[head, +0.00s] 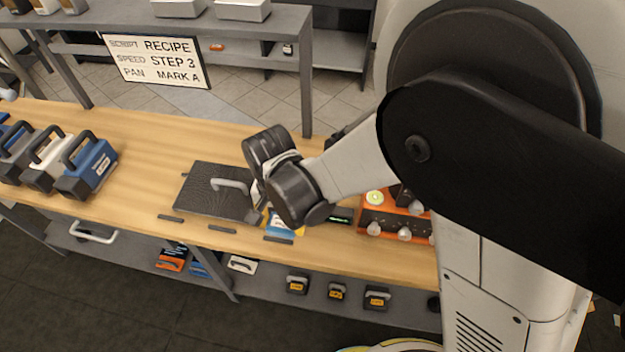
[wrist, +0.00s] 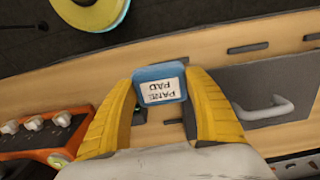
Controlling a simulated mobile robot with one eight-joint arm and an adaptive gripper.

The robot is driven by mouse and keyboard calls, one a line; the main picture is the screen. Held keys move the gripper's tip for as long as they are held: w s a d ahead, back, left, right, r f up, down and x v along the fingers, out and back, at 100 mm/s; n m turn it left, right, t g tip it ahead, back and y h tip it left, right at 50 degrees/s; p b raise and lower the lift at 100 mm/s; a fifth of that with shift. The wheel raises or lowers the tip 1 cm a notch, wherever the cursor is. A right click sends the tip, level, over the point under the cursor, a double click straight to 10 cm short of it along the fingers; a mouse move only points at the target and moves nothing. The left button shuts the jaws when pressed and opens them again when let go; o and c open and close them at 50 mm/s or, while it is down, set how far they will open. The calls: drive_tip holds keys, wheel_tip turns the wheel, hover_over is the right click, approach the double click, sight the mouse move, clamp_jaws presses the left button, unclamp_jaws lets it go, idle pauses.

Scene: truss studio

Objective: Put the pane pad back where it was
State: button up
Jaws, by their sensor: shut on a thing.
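The pane pad (wrist: 162,86) is a small blue block with a white label reading "PANE PAD", upside down in the wrist view. My gripper (wrist: 162,95) has its two yellow fingers on either side of the pad and is shut on it. In the head view, my wrist hides most of the gripper, and a bit of blue and white shows below it near the front of the wooden bench (head: 150,150). I cannot tell whether the pad touches the bench.
A dark board with a grey handle (head: 205,188) lies on the bench left of my gripper. An orange device with knobs (head: 375,215) stands to the right. Short dark strips (head: 222,229) lie along the front edge. Blue and white handled cases (head: 92,168) stand at far left.

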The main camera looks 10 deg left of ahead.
drive_tip(key=b, duration=0.1)
approach(308, 228)
drive_tip(key=shift+s+a+f, duration=0.25)
drive_tip(key=shift+s+a, duration=0.05)
drive_tip(key=f, duration=0.1)
drive_tip(key=f+b, duration=0.1)
drive_tip(key=shift+w+d+f, duration=0.15)
drive_tip(key=shift+w+f, duration=0.05)
drive_tip(key=shift+f, duration=0.2)
drive_tip(key=shift+d+f+b, duration=0.15)
drive_tip(key=shift+f+b, duration=1.25)
drive_tip(key=shift+f, duration=0.55)
drive_tip(key=shift+r, duration=0.1)
drive_tip(key=o, duration=1.2)
drive_tip(key=shift+w, duration=0.15)
wheel_tip(308, 228, up, 10)
drive_tip(key=p, duration=0.5)
drive_tip(key=shift+w+r, duration=0.1)
drive_tip(key=shift+r, duration=0.15)
